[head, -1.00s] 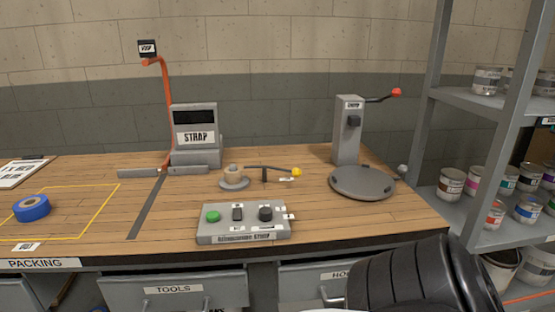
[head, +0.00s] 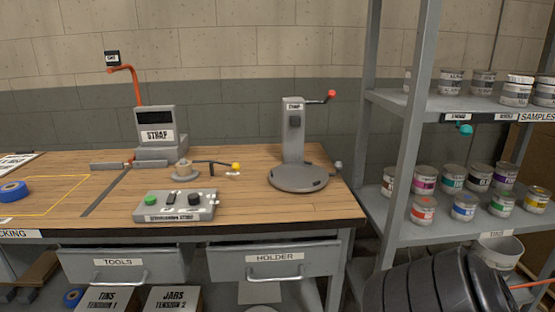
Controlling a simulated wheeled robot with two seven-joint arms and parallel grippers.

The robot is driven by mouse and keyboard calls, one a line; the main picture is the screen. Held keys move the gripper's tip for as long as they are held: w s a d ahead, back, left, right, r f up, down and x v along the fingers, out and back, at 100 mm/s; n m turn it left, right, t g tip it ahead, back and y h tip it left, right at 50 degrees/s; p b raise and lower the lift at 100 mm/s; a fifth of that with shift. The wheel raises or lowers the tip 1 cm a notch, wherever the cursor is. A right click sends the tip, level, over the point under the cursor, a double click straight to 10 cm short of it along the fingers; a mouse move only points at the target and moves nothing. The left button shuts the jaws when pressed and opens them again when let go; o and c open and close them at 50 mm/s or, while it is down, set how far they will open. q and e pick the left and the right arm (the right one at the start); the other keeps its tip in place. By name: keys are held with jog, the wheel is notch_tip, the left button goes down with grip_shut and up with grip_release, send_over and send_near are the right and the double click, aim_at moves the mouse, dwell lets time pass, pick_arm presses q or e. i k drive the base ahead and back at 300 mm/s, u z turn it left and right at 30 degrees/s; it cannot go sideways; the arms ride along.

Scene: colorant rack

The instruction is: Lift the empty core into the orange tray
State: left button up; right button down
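I cannot make out an orange tray in the head view. A small beige core-like piece (head: 183,168) sits on a round grey base on the workbench, beside a lever with a yellow knob; I cannot tell whether it is the empty core. A blue tape roll (head: 13,191) lies at the bench's left edge. A dark ribbed part of my own arm shows at the lower right. Neither of my grippers is in view.
The wooden workbench (head: 240,205) carries a strap machine (head: 158,135), a button panel (head: 174,206) and a crimp stand (head: 293,145). A grey shelf (head: 450,232) with several paint cans stands at right. Labelled boxes (head: 172,299) sit under the bench.

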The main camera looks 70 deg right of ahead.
aim_at(184, 171)
jog(key=z, duration=1.5)
